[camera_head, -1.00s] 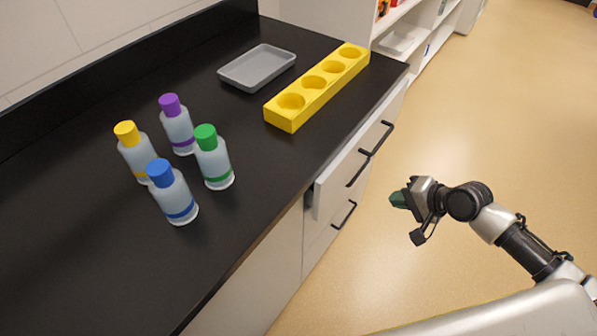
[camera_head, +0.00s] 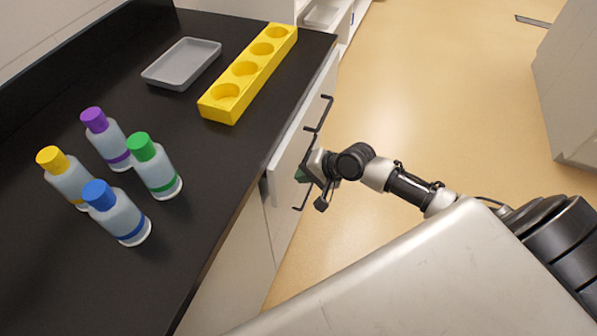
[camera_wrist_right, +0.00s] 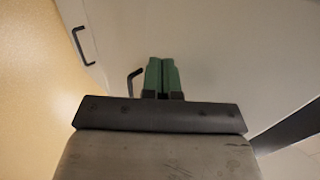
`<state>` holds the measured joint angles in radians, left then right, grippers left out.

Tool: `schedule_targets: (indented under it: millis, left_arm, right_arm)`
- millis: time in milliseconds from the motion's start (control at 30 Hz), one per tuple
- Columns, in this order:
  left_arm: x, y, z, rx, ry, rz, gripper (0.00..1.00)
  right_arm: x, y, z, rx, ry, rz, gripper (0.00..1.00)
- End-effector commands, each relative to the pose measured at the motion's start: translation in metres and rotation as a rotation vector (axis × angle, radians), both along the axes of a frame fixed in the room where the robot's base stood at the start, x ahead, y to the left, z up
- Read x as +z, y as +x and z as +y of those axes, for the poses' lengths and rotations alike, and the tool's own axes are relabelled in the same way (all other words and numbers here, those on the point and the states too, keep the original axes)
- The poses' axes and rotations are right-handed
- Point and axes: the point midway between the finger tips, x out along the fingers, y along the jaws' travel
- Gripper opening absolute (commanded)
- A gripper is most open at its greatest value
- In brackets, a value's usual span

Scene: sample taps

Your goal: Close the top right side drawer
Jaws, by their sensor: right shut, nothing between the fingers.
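The white top drawer (camera_head: 289,152) on the counter's right side stands out a little from the cabinet, with a dark gap at its near end. A black bar handle (camera_head: 322,115) shows on the white fronts. My right gripper (camera_head: 302,176) is shut and empty, its green fingertips at the drawer front near its near end. In the right wrist view the green fingertips (camera_wrist_right: 162,76) are together before a pale front panel (camera_wrist_right: 205,45). Whether they touch it I cannot tell. My left gripper is not in view.
On the black counter (camera_head: 215,150) stand several capped bottles, a grey tray (camera_head: 182,63) and a yellow rack (camera_head: 248,75) with round holes. A lower handle (camera_head: 302,204) sticks out below the drawer. Open floor (camera_head: 440,90) lies to the right.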

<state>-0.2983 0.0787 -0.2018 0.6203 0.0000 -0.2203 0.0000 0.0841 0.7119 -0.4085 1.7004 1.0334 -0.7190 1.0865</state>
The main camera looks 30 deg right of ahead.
Motion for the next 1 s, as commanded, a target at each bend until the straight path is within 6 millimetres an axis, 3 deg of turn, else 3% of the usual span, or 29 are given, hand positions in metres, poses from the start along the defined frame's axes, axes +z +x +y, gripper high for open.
schedule_targets:
  millis: [533,800,1000]
  left_arm:
    - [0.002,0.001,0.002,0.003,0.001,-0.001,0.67]
    - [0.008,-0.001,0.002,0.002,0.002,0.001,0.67]
    - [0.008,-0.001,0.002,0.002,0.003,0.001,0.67]
  right_arm:
    - [0.0,0.011,0.009,-0.001,0.001,0.002,0.0]
    - [0.001,0.042,0.036,-0.002,0.004,0.001,0.0]
    - [0.0,0.047,0.041,-0.001,0.001,0.0,0.0]
